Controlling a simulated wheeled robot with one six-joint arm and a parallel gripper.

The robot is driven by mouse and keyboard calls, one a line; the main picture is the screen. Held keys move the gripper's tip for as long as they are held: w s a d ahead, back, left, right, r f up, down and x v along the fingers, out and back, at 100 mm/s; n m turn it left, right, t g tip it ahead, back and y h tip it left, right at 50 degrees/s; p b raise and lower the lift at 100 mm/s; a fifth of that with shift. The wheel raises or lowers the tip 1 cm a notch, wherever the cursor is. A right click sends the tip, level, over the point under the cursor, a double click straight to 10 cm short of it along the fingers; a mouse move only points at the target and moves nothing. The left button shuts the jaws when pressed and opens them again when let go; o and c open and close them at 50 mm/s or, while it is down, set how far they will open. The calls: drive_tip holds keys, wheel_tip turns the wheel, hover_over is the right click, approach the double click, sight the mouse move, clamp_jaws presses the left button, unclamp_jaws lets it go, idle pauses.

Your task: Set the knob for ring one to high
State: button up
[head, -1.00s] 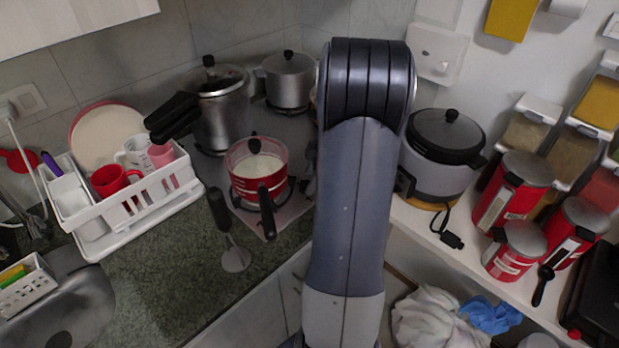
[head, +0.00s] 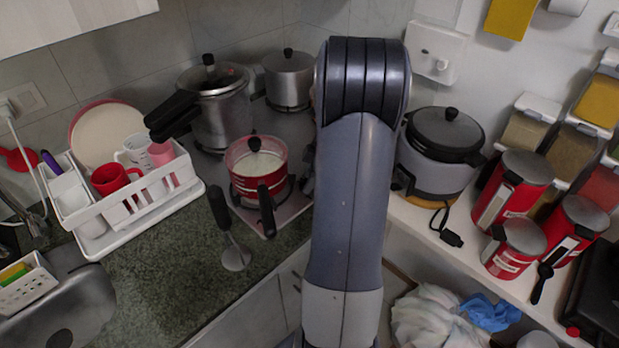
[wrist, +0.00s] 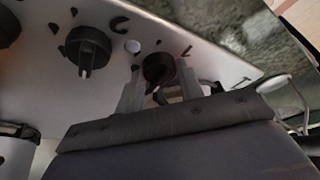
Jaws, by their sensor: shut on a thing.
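In the wrist view, a white stove panel (wrist: 112,18) carries dark round knobs with small dark marks around them. My gripper (wrist: 161,84) has one finger on each side of a black knob (wrist: 158,66) and is shut on it. Another black knob (wrist: 90,50) sits to its left, with its grip bar toward the bottom of the picture. A third knob (wrist: 8,26) is cut off at the left edge. I cannot read which ring each knob serves or the held knob's exact setting. In the head view my arm hides the gripper and the knobs.
The stove (head: 292,206) holds a red pot (head: 278,178), a pressure cooker (head: 222,118) and a grey pot (head: 288,80). A dish rack (head: 130,215) stands left. A rice cooker (head: 437,178) and red canisters (head: 512,190) stand right. A ladle (head: 234,254) lies on the counter.

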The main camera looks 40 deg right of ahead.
drive_tip(key=shift+f+m+b, duration=0.1)
drive_tip(key=shift+m+b, duration=0.2)
drive_tip(key=shift+b, duration=0.25)
drive_tip(key=shift+f+m+t+h+b, duration=0.1)
drive_tip(key=shift+m+t+h+b, duration=0.2)
drive_tip(key=shift+m+b, duration=0.35)
drive_tip(key=m+b, duration=0.2)
drive_tip(key=shift+s+a+t+h+b, duration=0.1)
drive_tip(key=shift+a+t+h+b, duration=0.05)
drive_tip(key=shift+t+h+b, duration=0.2)
drive_tip(key=m, duration=0.2)
drive_tip(key=m+h+b, duration=0.2)
drive_tip(key=m, duration=0.1)
drive_tip(key=shift+a+r+m+t, duration=0.2)
drive_tip(key=shift+r+m+t, duration=0.05)
drive_tip(key=shift+m, duration=0.1)
drive_tip(key=shift+b, duration=0.3)
drive_tip(key=o, duration=1)
drive_tip(key=shift+s, duration=0.1)
